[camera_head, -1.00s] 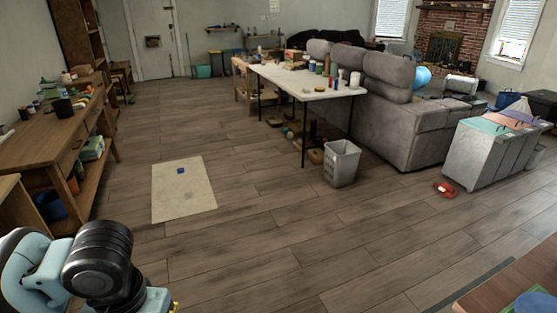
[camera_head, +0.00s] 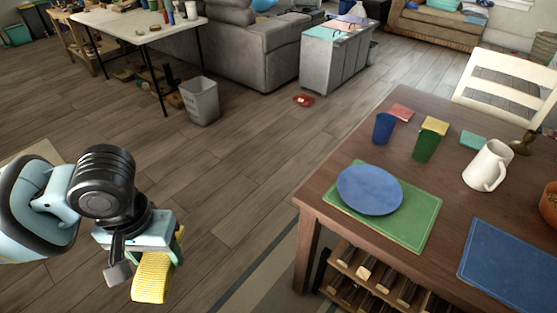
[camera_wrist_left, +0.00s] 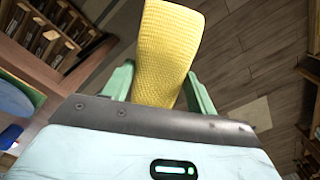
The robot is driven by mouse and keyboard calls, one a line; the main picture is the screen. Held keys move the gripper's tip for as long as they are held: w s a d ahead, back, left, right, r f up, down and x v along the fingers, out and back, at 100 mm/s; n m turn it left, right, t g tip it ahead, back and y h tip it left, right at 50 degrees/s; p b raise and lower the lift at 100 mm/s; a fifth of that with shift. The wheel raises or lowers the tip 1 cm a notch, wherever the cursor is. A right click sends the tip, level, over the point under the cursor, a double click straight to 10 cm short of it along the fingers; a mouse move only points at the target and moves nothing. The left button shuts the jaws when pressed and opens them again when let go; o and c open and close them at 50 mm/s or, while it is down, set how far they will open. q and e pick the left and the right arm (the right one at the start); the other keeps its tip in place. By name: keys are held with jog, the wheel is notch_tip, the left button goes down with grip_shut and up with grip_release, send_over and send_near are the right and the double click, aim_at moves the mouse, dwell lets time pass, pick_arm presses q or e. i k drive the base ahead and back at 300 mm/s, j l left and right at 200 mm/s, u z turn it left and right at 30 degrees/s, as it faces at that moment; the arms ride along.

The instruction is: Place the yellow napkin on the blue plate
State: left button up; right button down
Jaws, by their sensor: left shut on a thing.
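My left gripper (camera_head: 158,262) is shut on the yellow napkin (camera_head: 152,278), which hangs from it above the floor, left of the dining table. In the left wrist view the napkin (camera_wrist_left: 168,50) rises between the two green fingers. The blue plate (camera_head: 369,190) lies on a green placemat (camera_head: 425,221) near the left corner of the table. It is empty. The gripper and napkin are apart from the plate, to its left. A blue edge at the left of the left wrist view (camera_wrist_left: 14,100) may be the plate. My right gripper is not in view.
The wooden table (camera_head: 320,207) also holds a blue cup (camera_head: 384,128), a green cup (camera_head: 425,147), a white pitcher (camera_head: 488,166) and a blue placemat (camera_head: 510,265). A white chair (camera_head: 505,80) stands behind it. A wine rack (camera_head: 375,280) stands below. The floor between gripper and table is clear.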

aim_at(370, 188)
jog(key=i+l+z, duration=0.1)
jog(key=l+z, duration=0.15)
jog(key=i+l+z, duration=0.1)
jog(key=l+z, duration=0.2)
jog(key=l, duration=0.15)
jog(key=i+l, duration=0.2)
jog(key=l, duration=0.2)
jog(key=i+l+z, duration=0.1)
jog(key=l, duration=0.3)
jog(key=i, duration=0.05)
